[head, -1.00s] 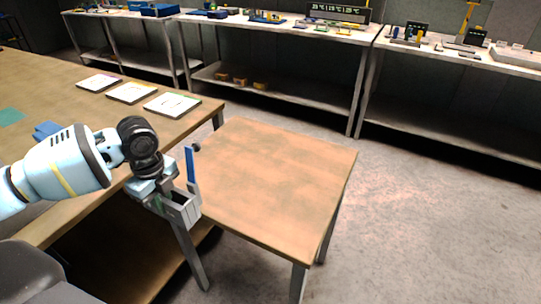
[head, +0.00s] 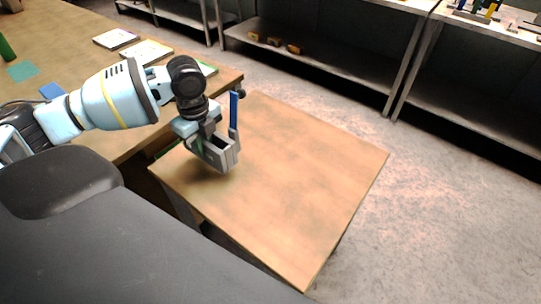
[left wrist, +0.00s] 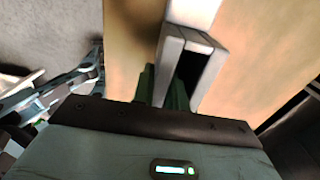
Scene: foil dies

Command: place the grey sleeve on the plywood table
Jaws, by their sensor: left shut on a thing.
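The grey sleeve (head: 222,157) is a hollow, box-like piece with a dark opening. It also shows in the left wrist view (left wrist: 172,62), at the upper middle, with its opening in sight. My left gripper (head: 209,138) is shut on it, and the fingers are mostly hidden. The plywood table (head: 290,175) is the small, low, square wooden one at the middle of the head view. The sleeve is over its left part; I cannot tell whether it touches the top. My right gripper is not in view.
A larger wooden table (head: 90,45) stands at the left, with several white cards near its far edge. Metal shelving (head: 330,62) runs along the back. The rest of the plywood top is bare, and concrete floor (head: 440,200) is free at the right.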

